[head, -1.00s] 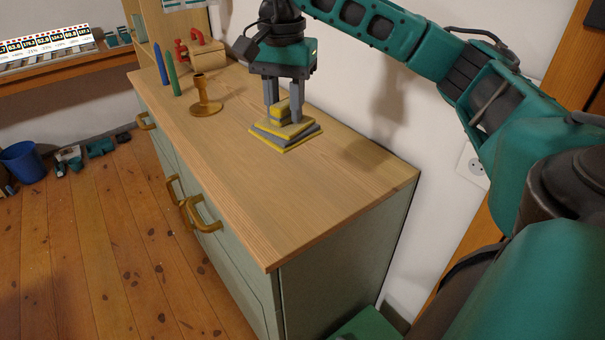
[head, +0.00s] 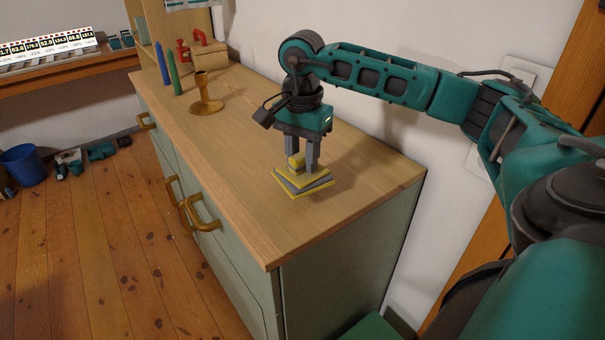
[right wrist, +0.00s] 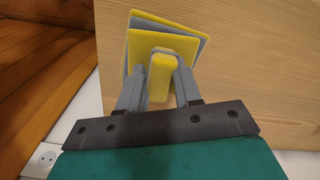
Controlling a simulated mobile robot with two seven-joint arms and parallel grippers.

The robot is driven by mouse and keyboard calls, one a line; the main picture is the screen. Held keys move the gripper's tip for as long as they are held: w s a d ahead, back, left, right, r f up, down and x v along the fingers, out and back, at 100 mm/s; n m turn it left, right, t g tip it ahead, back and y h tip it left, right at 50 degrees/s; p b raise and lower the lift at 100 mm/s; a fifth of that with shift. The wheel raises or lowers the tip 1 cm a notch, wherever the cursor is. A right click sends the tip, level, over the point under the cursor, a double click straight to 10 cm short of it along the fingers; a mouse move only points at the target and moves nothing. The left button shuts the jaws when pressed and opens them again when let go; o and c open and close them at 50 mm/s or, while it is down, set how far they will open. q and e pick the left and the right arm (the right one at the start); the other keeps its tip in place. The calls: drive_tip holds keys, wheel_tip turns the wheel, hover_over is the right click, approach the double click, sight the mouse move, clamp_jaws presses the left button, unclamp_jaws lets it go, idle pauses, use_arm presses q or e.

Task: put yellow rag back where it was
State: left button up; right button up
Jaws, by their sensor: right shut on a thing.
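The yellow rag (head: 318,189) is a flat, layered stack of yellow and grey with a raised yellow part on top. It is over the front right part of the wooden cabinet top (head: 240,165); I cannot tell whether it touches the wood. My right gripper (head: 303,167) points down and is shut on the raised yellow part. In the right wrist view the rag (right wrist: 140,47) sits between and beyond the fingers of my right gripper (right wrist: 160,78). My left gripper is not in view.
A brass candlestick (head: 204,100) stands farther back on the cabinet, with a blue candle (head: 162,63) and a green candle (head: 174,75) near it. The front of the cabinet top is clear.

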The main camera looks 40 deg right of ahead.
sight(302, 173)
wheel_tip(302, 173, down, 4)
drive_tip(key=shift+r, duration=0.15)
drive_tip(key=shift+f, duration=0.3)
drive_tip(key=shift+f+b, duration=0.15)
drive_tip(key=shift+b, duration=0.2)
drive_tip(key=o, duration=0.9)
drive_tip(key=shift+o, duration=0.2)
